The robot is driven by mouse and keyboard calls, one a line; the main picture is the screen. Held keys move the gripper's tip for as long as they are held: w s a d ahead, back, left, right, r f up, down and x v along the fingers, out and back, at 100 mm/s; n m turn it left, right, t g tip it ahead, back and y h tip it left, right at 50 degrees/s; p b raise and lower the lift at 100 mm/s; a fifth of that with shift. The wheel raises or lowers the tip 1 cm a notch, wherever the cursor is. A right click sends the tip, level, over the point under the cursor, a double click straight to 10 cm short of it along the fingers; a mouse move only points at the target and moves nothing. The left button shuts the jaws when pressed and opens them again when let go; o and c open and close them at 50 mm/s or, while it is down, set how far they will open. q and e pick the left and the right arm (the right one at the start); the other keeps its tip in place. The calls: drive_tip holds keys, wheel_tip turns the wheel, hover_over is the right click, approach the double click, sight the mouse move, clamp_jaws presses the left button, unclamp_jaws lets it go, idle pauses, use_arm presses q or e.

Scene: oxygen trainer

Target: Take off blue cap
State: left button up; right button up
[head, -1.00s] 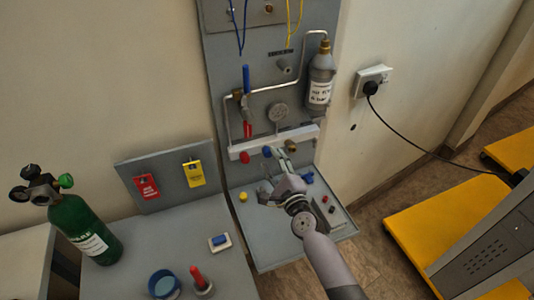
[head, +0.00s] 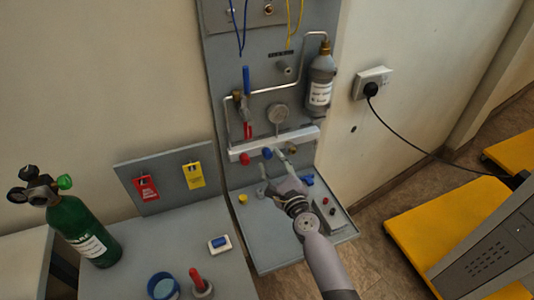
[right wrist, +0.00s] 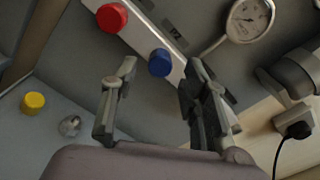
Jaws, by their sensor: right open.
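The blue cap (head: 267,153) sits on the front of the white manifold bar, to the right of the red cap (head: 244,158). In the right wrist view the blue cap (right wrist: 160,62) shows between and just beyond the two fingertips. My right gripper (head: 274,170) is open and empty, its fingers pointing up at the bar. Its spread fingers also show in the right wrist view (right wrist: 157,92), with no visible contact on the cap. The red cap (right wrist: 111,17) lies up and left there. My left gripper is not in view.
A round gauge (head: 278,113) and a grey bottle (head: 321,80) are mounted above the bar. A yellow cap (head: 243,198) and a blue piece (head: 307,181) are on the shelf below. A green cylinder (head: 91,238) stands on the left table.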

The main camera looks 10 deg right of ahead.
drive_tip(key=shift+w, duration=0.15)
drive_tip(key=shift+w+a, duration=0.2)
drive_tip(key=shift+w, duration=0.85)
drive_tip(key=shift+c, duration=0.3)
clamp_jaws()
drive_tip(key=n, duration=0.3)
drive_tip(key=shift+n, duration=0.3)
drive_tip(key=shift+n, duration=1.6)
